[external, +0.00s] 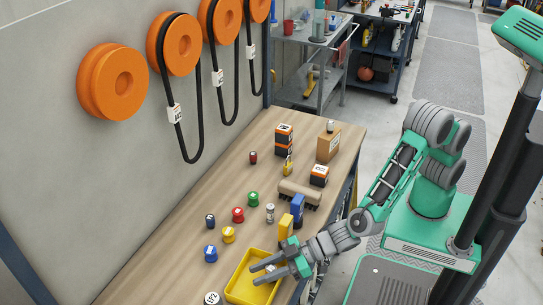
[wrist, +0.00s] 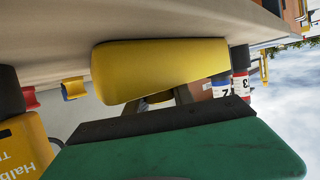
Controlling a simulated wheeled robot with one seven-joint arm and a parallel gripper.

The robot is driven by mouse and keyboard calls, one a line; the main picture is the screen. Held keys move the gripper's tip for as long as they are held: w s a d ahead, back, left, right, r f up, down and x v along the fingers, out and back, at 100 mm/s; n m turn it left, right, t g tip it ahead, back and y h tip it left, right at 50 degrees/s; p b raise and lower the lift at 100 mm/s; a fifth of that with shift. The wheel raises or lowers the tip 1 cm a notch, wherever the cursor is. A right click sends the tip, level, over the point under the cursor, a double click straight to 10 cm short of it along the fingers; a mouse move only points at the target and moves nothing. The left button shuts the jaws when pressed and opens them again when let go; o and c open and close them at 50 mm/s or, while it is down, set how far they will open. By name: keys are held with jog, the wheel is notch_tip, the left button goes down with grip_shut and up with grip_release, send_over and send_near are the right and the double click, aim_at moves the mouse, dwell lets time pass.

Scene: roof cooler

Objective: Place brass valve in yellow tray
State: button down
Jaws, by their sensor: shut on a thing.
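The yellow tray (external: 237,290) stands at the near end of the wooden bench. Its yellow wall (wrist: 160,65) fills the upper middle of the wrist view. My gripper (external: 264,272) reaches in from the right over the tray, fingers pointing left. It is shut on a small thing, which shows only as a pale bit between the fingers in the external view. In the wrist view a small brass-coloured part, likely the brass valve (wrist: 158,97), shows between the fingers below the tray wall. Most of it is hidden, and I cannot tell whether it touches the tray.
A blue block (external: 297,208) and a yellow box (external: 285,227) stand close behind my gripper. Blue (external: 210,254), yellow (external: 228,235), red (external: 238,215) and green (external: 253,199) pieces stand left of and behind the tray. A white round piece (external: 212,298) is at the tray's left.

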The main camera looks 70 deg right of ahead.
jog(key=shift+r, duration=0.1)
jog(key=shift+f, duration=0.2)
jog(key=c, duration=1.4)
grip_release()
jog(key=shift+o, duration=0.2)
jog(key=shift+r, duration=0.35)
jog(key=v, duration=0.6)
jog(key=b+v, duration=0.1)
jog(key=v, duration=0.5)
jog(key=shift+d+f, duration=0.1)
jog(key=shift+f, duration=0.15)
